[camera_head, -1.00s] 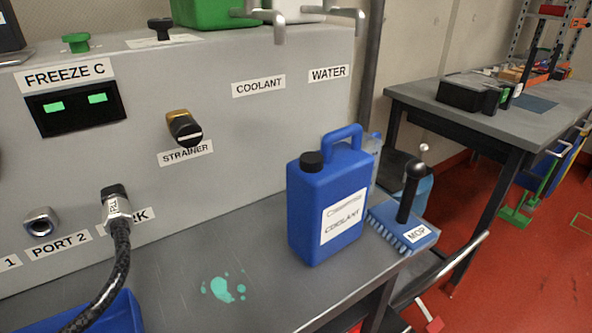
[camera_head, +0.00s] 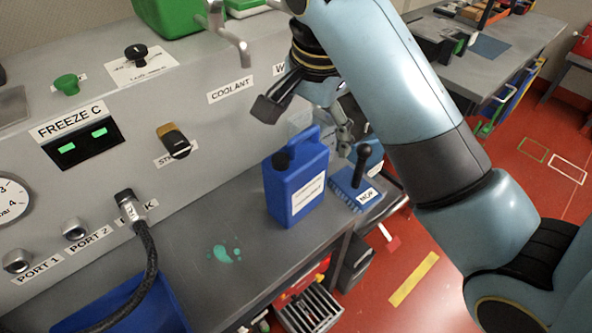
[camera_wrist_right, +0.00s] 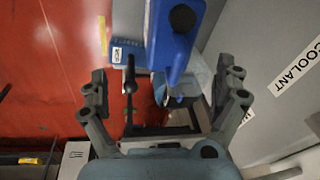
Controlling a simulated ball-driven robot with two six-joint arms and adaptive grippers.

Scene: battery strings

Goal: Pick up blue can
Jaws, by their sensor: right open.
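The blue can (camera_head: 290,195), with a black cap and a white label, stands upright on the grey bench top. It also shows in the right wrist view (camera_wrist_right: 172,48), at the top and beyond my fingertips. My left gripper is not in view.
A blue mop brush (camera_head: 362,197) with an upright black handle stands just right of the can. The grey machine panel (camera_head: 235,125) rises behind. A green puddle (camera_head: 224,254) lies on the bench at front left. A black hose (camera_head: 150,255) hangs from the panel.

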